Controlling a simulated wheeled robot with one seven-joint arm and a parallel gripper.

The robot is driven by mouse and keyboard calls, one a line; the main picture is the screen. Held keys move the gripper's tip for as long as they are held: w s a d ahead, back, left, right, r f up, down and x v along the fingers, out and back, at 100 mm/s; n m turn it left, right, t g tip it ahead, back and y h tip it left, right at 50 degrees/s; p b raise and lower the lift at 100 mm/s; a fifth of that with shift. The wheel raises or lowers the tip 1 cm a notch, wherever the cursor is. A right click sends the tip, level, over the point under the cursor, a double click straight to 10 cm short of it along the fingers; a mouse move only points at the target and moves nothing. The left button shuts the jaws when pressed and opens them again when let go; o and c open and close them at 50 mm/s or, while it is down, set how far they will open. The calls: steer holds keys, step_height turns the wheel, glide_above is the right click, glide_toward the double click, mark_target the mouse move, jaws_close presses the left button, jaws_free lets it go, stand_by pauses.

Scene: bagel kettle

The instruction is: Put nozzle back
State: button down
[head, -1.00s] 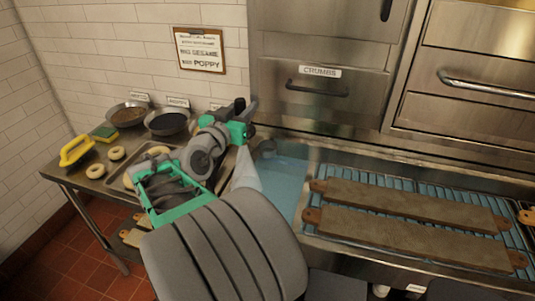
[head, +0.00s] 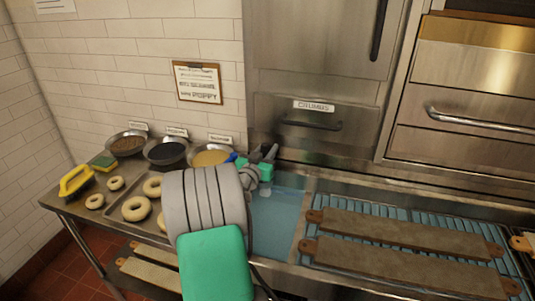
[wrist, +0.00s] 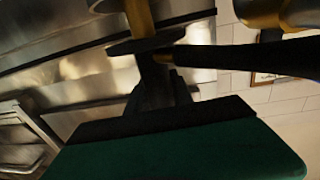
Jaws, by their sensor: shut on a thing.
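In the head view my gripper (head: 268,154) is at the left end of the blue water basin (head: 276,212), in front of the steel wall. In the wrist view my gripper (wrist: 157,82) is shut on a dark part of what looks like the nozzle (wrist: 140,18). It has a brass stem, a dark round collar and a dark bar running to the right. Another brass piece shows at the top right. In the head view my arm hides most of the nozzle, and I cannot tell whether it touches the basin or wall.
Long boards (head: 400,232) lie on the rack at right. The crumbs drawer (head: 312,122) is behind my gripper.

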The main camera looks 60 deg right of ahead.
step_height(320, 180, down, 2)
steer(key=shift+w+f, duration=0.1)
steer(key=shift+f, duration=0.05)
steer(key=shift+f+b, duration=0.2)
steer(key=shift+b, duration=0.25)
steer(key=c, duration=1.1)
jaws_free()
steer(key=shift+a+r+p, duration=0.1)
steer(key=shift+r+p, duration=0.05)
steer(key=shift+p, duration=0.75)
steer(key=a+b, duration=0.1)
steer(key=a, duration=0.1)
steer(key=a+b, duration=0.1)
steer(key=a, duration=0.2)
steer(key=s+a+b, duration=0.1)
steer(key=a, duration=0.1)
steer(key=shift+a+f+b, duration=0.35)
steer(key=shift+f+b, duration=0.05)
